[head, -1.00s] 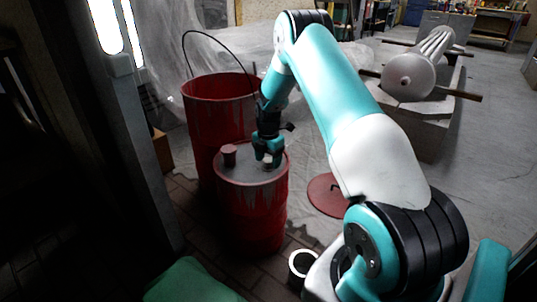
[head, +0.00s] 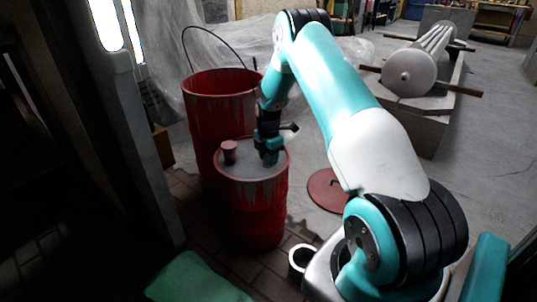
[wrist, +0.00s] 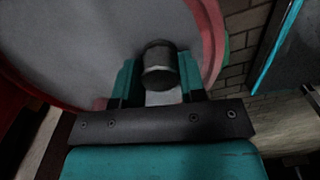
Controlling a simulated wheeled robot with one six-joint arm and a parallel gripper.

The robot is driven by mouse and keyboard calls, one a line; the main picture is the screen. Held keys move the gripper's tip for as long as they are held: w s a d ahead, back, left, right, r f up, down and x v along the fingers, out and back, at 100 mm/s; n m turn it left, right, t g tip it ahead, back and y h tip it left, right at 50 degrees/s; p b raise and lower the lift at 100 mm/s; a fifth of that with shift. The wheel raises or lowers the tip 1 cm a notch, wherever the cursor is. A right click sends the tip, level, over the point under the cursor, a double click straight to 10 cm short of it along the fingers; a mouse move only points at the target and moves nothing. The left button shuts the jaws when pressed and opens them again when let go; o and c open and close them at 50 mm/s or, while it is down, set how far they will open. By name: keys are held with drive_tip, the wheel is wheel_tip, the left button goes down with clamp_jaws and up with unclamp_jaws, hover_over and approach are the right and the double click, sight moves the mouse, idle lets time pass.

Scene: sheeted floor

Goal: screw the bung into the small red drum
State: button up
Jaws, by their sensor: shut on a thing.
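The small red drum (head: 250,205) stands upright, with a grey top that has a red rim. My gripper (head: 268,158) points down over the right part of that top. In the wrist view, my gripper (wrist: 160,85) is shut on the bung (wrist: 160,62), a dark grey cylinder between the two teal fingers. The grey drum top (wrist: 75,45) lies behind it. The bung's lower end and the hole are hidden, so I cannot tell how deep the bung sits. In the head view the fingers hide the bung.
A taller open red drum (head: 215,110) stands close behind. A red round lid (head: 328,190) lies on the floor to the right. A white-rimmed round container (head: 301,258) stands in front, near my base.

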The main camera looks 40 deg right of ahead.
drive_tip(key=m, duration=0.1)
drive_tip(key=m+p, duration=0.1)
drive_tip(key=m, duration=0.1)
drive_tip(key=shift+r+m, duration=0.3)
drive_tip(key=m+p, duration=0.1)
drive_tip(key=m, duration=0.4)
drive_tip(key=shift+p, duration=0.4)
drive_tip(key=m+p, duration=0.1)
drive_tip(key=m, duration=0.7)
drive_tip(key=shift+w+f+m+p, duration=0.1)
drive_tip(key=shift+f+m+p, duration=0.05)
drive_tip(key=shift+m+p, duration=0.2)
drive_tip(key=o, duration=1.1)
drive_tip(key=shift+c, duration=0.4)
drive_tip(key=shift+c, duration=0.4)
